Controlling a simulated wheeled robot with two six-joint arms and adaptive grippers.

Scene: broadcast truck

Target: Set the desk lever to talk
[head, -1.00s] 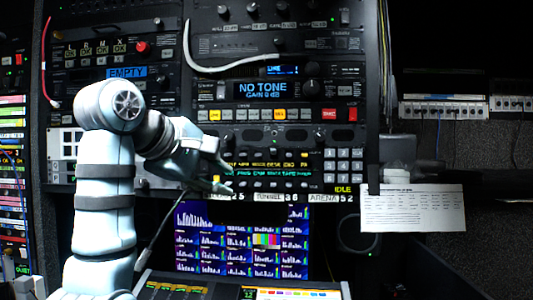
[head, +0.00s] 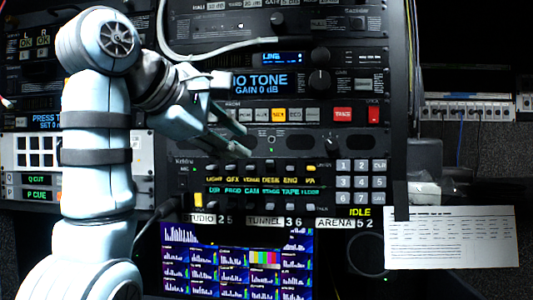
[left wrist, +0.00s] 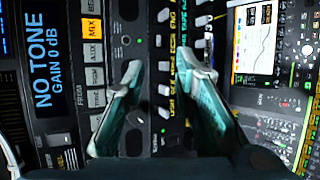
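The intercom panel (head: 290,150) carries a row of small levers above the green and yellow labels. The lever over the DESK label (head: 271,180) is a small pale tab (head: 267,168); it also shows in the left wrist view (left wrist: 163,41). Its exact setting is too small to tell. My left gripper (head: 240,117) is open and empty, above and slightly left of this lever. In the left wrist view its two fingers (left wrist: 160,68) are apart, with the labels and levers beyond and between them. I see no contact with a lever. My right gripper is not in view.
The NO TONE unit (head: 290,82) and a button row (head: 278,115) sit above the panel. A keypad (head: 361,181) is to its right, and a monitor (head: 262,262) below. A white cable loops across the upper rack. A white paper sheet (head: 450,237) hangs at right.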

